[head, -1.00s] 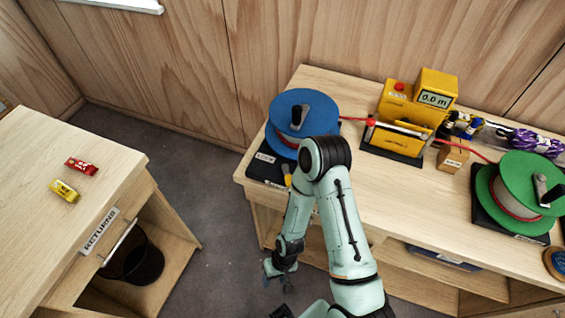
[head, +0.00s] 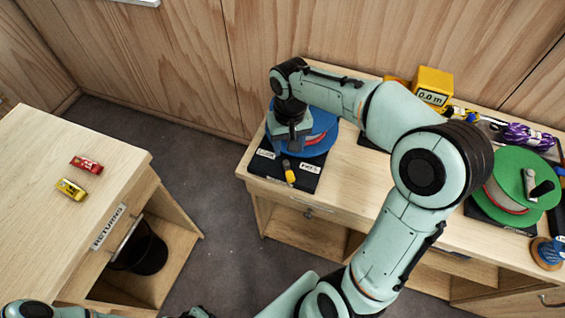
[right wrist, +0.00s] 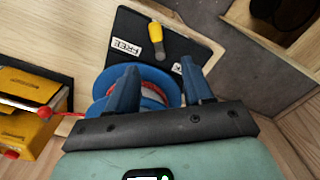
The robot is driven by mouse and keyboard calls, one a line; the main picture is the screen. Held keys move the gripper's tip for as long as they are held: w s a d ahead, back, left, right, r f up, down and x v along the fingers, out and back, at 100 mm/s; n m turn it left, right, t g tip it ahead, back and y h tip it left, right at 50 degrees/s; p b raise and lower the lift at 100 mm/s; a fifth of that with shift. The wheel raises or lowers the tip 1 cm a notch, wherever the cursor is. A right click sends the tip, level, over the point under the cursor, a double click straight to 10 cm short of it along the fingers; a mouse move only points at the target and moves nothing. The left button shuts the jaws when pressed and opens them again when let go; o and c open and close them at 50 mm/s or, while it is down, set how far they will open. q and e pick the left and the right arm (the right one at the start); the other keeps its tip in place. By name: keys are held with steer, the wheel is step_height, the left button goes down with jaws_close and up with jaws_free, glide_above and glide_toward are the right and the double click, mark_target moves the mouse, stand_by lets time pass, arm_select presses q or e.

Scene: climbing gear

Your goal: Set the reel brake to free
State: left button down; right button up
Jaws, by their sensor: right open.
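The blue reel (head: 322,128) stands at the left end of the bench on a black base plate (head: 272,168). The brake lever with its yellow handle (head: 289,172) points toward the bench's front edge, between two white labels; it also shows in the right wrist view (right wrist: 156,35). The FREE label (right wrist: 126,47) is readable there; the other label is mostly hidden behind a finger. My right gripper (head: 291,143) is open above the reel's near side. Its fingers (right wrist: 159,76) point toward the plate, apart from the lever, with nothing between them. My left gripper is not in view.
A yellow meter (head: 433,88) and a green reel (head: 520,182) stand farther right on the bench, partly behind my arm. A returns counter (head: 60,150) on the left holds a red and a yellow item. Open floor lies between.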

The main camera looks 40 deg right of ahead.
mark_target(290, 175)
steer(key=f, duration=0.4)
steer(key=s+f, duration=0.1)
steer(key=f, duration=0.3)
steer(key=f+b, duration=0.1)
steer(key=f, duration=0.3)
steer(key=shift+s+d, duration=0.1)
steer(key=shift+s, duration=0.05)
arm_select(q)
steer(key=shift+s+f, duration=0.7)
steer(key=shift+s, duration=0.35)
arm_select(e)
steer(key=shift+f, duration=0.5)
